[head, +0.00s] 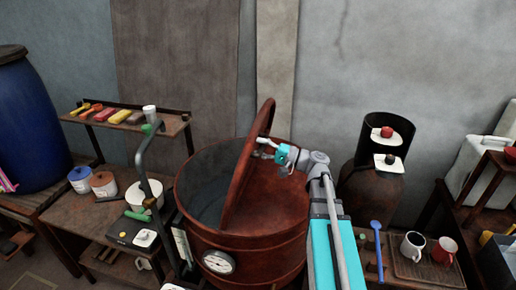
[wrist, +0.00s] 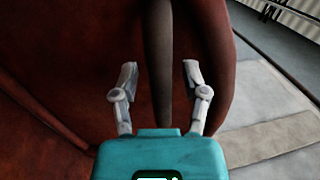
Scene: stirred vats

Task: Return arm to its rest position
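My gripper (head: 262,148) is at the end of my teal and grey arm, above the right side of a rust-red vat (head: 255,255), close to its raised lid (head: 241,180). The lid stands steeply tilted, and the vat's left part is open with a grey inside. In the wrist view my gripper (wrist: 160,75) has its two grey fingers spread apart. A dark upright bar (wrist: 158,45) shows in line with the gap between them, in front of a red-brown surface. Neither finger visibly touches it; its exact depth is unclear.
A round gauge (head: 218,262) is on the vat's front. A table with pots and a scale is at left, beside a blue drum (head: 30,120). A dark cylinder (head: 372,185) stands behind my arm at right. A blue spoon (head: 377,245) and mugs (head: 412,246) are at lower right.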

